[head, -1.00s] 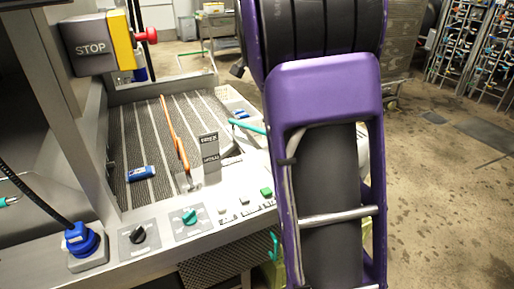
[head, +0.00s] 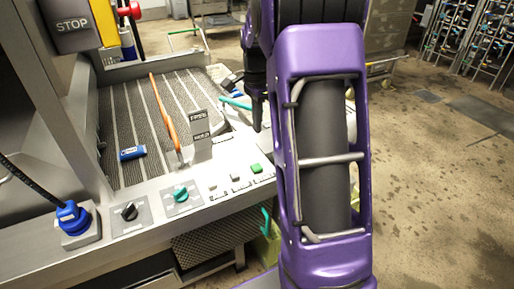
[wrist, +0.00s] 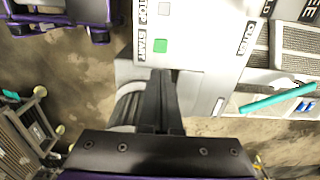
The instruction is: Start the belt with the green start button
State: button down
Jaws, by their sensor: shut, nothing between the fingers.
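The green start button (head: 256,168) is a small square on the metal panel at the front right corner of the belt. In the wrist view the green button (wrist: 159,46) sits beside the word START, just beyond my fingertips. My gripper (wrist: 158,72) is shut and empty, its dark fingers pointing at the panel. In the head view my gripper (head: 257,128) hangs behind and above the button, apart from it. Whether the fingers touch the panel edge in the wrist view I cannot tell. The ribbed belt (head: 118,110) lies behind the panel.
Pale buttons (head: 213,187) and a teal knob (head: 180,193) lie left of the green button. A black knob (head: 129,211) and blue plug (head: 73,216) are farther left. An orange-handled tool (head: 168,110) and blue object (head: 131,153) lie on the belt. Floor at right is open.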

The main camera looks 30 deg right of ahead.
aim_at(257, 167)
notch_tip(257, 167, down, 14)
jog(key=shift+r+b, duration=0.15)
jog(key=shift+b, duration=0.8)
